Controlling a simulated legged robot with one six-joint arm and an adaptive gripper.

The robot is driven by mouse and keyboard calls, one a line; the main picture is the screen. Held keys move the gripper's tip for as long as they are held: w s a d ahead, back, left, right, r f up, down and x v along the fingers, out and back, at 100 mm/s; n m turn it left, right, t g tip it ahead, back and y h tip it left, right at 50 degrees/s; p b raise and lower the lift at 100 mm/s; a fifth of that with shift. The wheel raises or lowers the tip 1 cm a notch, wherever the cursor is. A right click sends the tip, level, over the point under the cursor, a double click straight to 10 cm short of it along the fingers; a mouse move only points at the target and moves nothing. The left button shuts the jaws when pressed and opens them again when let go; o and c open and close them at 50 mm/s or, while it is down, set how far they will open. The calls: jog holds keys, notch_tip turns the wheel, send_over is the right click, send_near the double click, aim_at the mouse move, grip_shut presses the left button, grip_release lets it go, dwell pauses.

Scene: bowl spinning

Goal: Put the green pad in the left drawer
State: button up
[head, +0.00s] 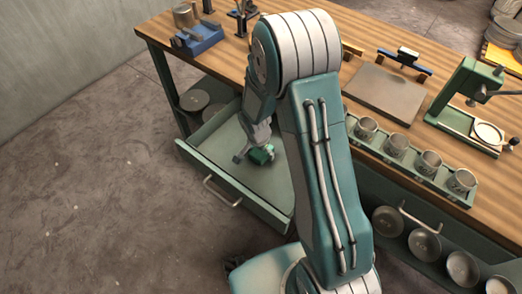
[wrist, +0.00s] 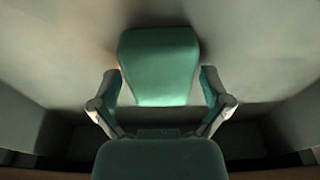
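The left drawer (head: 215,172) is pulled open at the left end of the workbench. My gripper (head: 252,153) is down inside it. The green pad (head: 262,154) is at the gripper's tips in the head view. In the wrist view, the green pad (wrist: 160,66) lies ahead of the open fingers of my gripper (wrist: 160,92), with its near end between them. A gap shows on each side between pad and fingers. The pad appears to rest on the drawer floor, though its underside is hidden. My arm covers the drawer's right part.
The drawer front with its handle (head: 222,192) and the side walls surround my gripper. The wooden bench top (head: 345,32) holds a row of metal cups (head: 397,145), a grey plate (head: 384,92), a green stand (head: 465,95) and a blue block (head: 197,38). Round pots stand below.

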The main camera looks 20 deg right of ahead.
jog(key=shift+r, duration=0.15)
notch_tip(320, 180, up, 12)
jog(key=s+a, duration=0.1)
jog(key=a, duration=0.1)
notch_tip(320, 180, up, 14)
jog(key=n+t, duration=0.2)
jog(key=n, duration=0.3)
send_over(258, 154)
jog(key=s+d, duration=0.2)
jog(key=s, duration=0.6)
jog(key=s+r+n+t, duration=0.1)
jog(key=s+r+n, duration=0.2)
jog(key=s, duration=0.3)
jog(key=s+r+n+t+y, duration=0.1)
jog(key=s+r+n, duration=0.1)
jog(key=s+r, duration=0.2)
jog(key=shift+s+a+n+t, duration=0.15)
jog(key=shift+s+n+t, duration=0.2)
jog(key=shift+s, duration=0.65)
